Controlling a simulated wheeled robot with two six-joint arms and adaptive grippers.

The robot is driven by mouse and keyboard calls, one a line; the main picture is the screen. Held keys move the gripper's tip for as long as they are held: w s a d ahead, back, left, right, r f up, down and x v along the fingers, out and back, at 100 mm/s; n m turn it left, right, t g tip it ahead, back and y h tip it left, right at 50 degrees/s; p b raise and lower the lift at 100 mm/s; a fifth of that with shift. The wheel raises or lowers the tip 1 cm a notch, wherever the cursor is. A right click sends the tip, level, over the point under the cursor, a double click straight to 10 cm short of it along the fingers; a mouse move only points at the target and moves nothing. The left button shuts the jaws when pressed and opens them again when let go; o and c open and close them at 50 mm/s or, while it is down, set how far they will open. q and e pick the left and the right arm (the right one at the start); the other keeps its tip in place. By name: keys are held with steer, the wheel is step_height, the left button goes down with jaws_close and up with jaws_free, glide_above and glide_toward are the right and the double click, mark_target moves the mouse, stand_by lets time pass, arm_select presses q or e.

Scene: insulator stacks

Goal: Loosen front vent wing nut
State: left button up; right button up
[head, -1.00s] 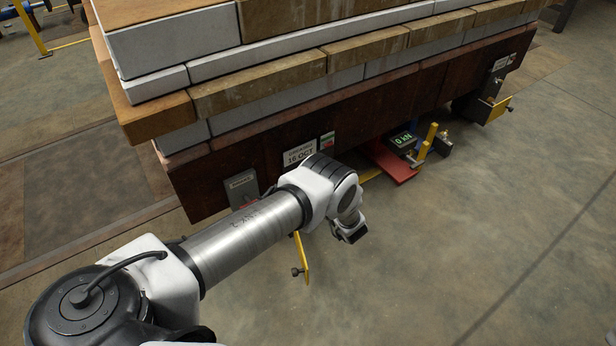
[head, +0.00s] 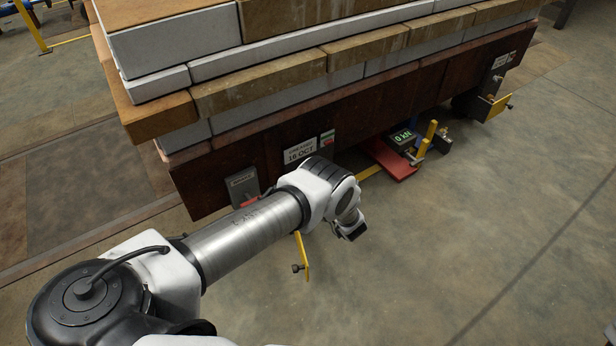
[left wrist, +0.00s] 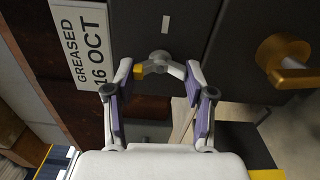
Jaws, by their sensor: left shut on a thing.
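The front vent wing nut (left wrist: 158,60) shows in the left wrist view. It has a grey hub and two wings, one tipped yellow, against a dark upright face. My left gripper (left wrist: 158,78) has its two purple-padded fingers on either side of the wings and is shut on the nut. In the head view my left arm reaches in to the front of the dark car side, and its wrist hides the fingers and the nut.
A brass knob (left wrist: 285,60) sits to the right of the nut. A white "GREASED 16 OCT" label (head: 300,152) is beside it. A red plate (head: 390,160) with a "0 kN" display (head: 403,136) and yellow posts lies farther right. Pale and brown blocks (head: 290,75) are stacked above. Floor at right is clear.

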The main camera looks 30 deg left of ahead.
arm_select(q)
steer(key=o, duration=1.2)
steer(key=shift+c, duration=0.2)
steer(key=v, duration=1.2)
steer(key=shift+f, duration=0.1)
